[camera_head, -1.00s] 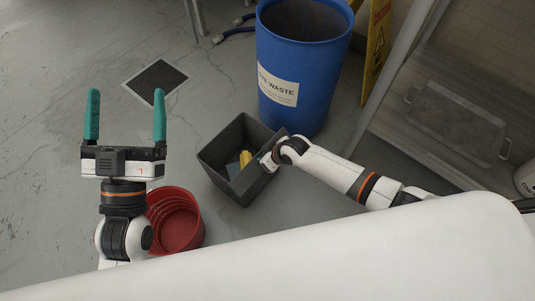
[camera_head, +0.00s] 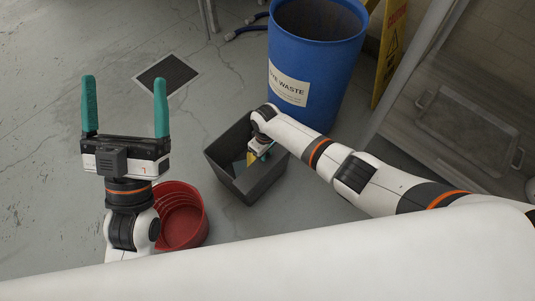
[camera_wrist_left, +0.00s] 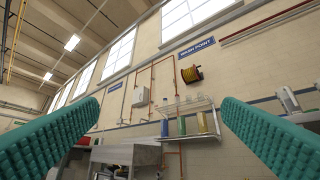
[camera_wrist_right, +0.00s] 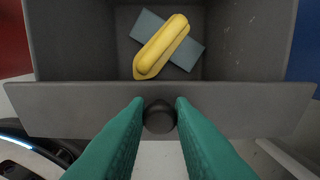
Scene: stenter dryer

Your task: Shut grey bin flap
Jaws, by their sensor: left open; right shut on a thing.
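The grey bin (camera_head: 250,184) stands open on the floor in the head view, in front of the blue drum. In the right wrist view the bin's inside (camera_wrist_right: 230,40) shows, with a yellow item (camera_wrist_right: 161,46) on a grey-blue block (camera_wrist_right: 190,54). A flat grey flap (camera_wrist_right: 80,103) crosses the near side of the opening, with a dark round knob (camera_wrist_right: 159,117). My right gripper (camera_wrist_right: 160,104) is shut on this knob; in the head view the gripper (camera_head: 263,152) is over the bin, partly hidden by its wrist. My left gripper (camera_head: 125,105) is open, empty and points up.
A red basket (camera_head: 182,215) stands left of the bin, close to my left arm. The blue drum (camera_head: 312,85) stands behind the bin, with a yellow sign (camera_head: 392,45) beside it. A floor drain (camera_head: 168,75) lies at the back left. The left floor is clear.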

